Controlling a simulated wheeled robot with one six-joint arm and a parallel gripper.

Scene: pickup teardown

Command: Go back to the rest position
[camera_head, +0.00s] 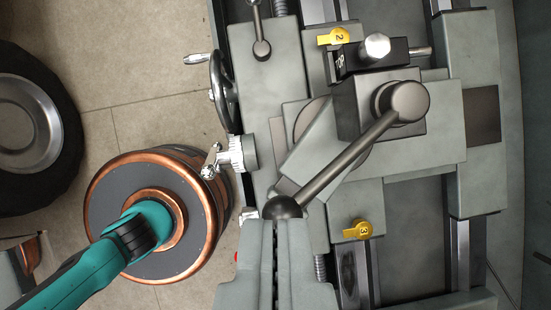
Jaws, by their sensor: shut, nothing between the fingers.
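My gripper (275,228) points up from the bottom middle of the picture. Its two grey fingers are shut together with only a thin dark line between them, and nothing shows in them. Just beyond the fingertips is the dark ball end (283,207) of a long metal lever (350,155) on a grey machine that looks like a lathe (265,85). The fingertips overlap or nearly meet the ball in the picture; I cannot tell whether they touch.
The machine's tool post (375,55), two yellow tags (334,37) (358,230) and a handwheel (222,90) stand around the lever. A black tyre (30,115) is at the left edge. Bare tiled floor (140,70) shows at the upper left.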

